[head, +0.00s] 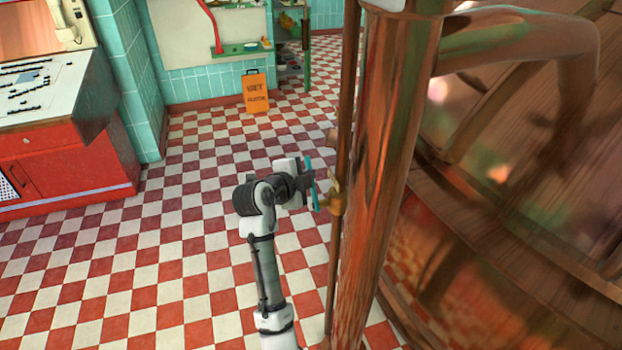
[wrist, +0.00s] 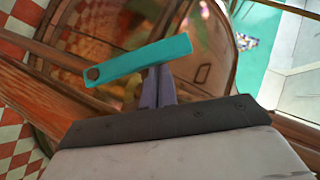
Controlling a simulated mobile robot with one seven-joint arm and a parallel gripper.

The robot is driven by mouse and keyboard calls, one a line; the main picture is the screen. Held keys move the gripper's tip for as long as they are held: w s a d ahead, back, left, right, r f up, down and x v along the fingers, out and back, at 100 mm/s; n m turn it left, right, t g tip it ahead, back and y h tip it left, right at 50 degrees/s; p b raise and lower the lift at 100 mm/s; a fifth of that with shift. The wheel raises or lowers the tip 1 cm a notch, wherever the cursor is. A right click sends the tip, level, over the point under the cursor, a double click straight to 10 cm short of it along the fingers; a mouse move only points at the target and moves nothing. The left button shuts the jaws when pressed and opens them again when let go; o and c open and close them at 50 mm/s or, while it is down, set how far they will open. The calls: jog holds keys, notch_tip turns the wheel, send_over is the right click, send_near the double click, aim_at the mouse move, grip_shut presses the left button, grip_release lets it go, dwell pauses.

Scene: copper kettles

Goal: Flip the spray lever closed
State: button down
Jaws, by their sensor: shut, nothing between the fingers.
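A thick copper column (head: 382,150) rises just right of the thin pipe, with a large copper kettle (head: 500,250) beyond. An orange wet-floor sign (head: 255,93) stands on the checkered floor (head: 150,260). A red counter (head: 60,160) is at left. The floor left of my arm is clear.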

jog(key=w+a+f+n+g+b, duration=0.2)
jog(key=w+f+g+b, duration=0.1)
jog(key=w+f, duration=0.2)
jog(key=shift+w+b, duration=0.4)
jog(key=shift+w, duration=0.15)
jog(key=shift+f, duration=0.1)
dwell(0.6)
